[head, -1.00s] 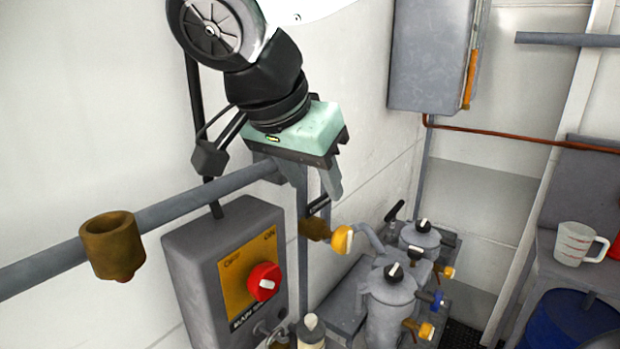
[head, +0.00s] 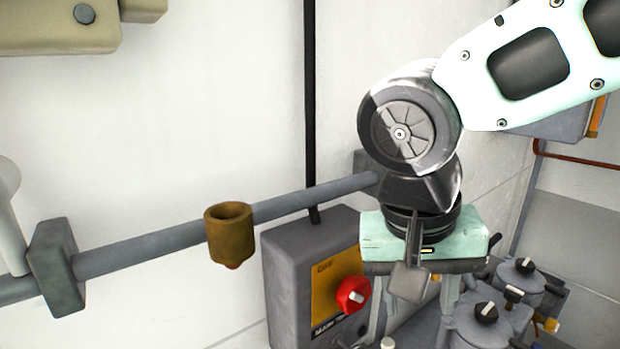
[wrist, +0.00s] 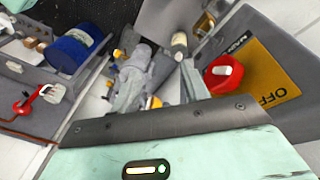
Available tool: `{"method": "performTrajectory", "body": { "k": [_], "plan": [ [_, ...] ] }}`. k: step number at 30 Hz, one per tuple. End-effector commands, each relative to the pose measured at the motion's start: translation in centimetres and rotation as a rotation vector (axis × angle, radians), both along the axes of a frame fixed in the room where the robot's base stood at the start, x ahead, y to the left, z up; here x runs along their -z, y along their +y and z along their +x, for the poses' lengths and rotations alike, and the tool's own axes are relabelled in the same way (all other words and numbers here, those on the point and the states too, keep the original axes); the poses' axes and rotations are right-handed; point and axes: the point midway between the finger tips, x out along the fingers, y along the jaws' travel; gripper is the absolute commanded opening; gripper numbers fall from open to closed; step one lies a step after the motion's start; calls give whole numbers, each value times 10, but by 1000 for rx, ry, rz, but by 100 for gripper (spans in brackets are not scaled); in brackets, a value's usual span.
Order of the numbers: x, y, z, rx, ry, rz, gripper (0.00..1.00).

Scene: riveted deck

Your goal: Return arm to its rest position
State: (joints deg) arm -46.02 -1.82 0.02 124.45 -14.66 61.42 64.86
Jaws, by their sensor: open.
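My gripper (head: 408,308) hangs from my arm at the right of the head view, its pale green body pointing down. The fingers are partly hidden behind a dark wrist part and the frame's lower region; they stand apart and hold nothing that I can see. It is in front of and just right of the grey switch box with a red knob (head: 352,295). In the wrist view the red knob (wrist: 223,75) is at the right, beyond the gripper body's edge.
A grey pipe (head: 150,246) runs along the white wall with a brown cup-shaped fitting (head: 230,235) beside it. Grey canisters (head: 488,325) stand at lower right.

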Motion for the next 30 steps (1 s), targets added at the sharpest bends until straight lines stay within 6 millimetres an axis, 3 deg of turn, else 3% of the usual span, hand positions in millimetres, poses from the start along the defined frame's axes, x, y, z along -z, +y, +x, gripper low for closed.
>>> {"method": "performTrajectory", "body": {
  "k": [1,6,12,23,25,30],
  "plan": [
    [16,-3,-10,-88,43,19,45],
    [59,-6,-45,-430,147,100,45],
    [93,-12,-74,-733,180,163,45],
    [106,-16,-86,-877,178,182,45],
    [106,-16,-86,-877,178,181,36],
    [106,-16,-86,-877,178,181,36]
  ]
}}
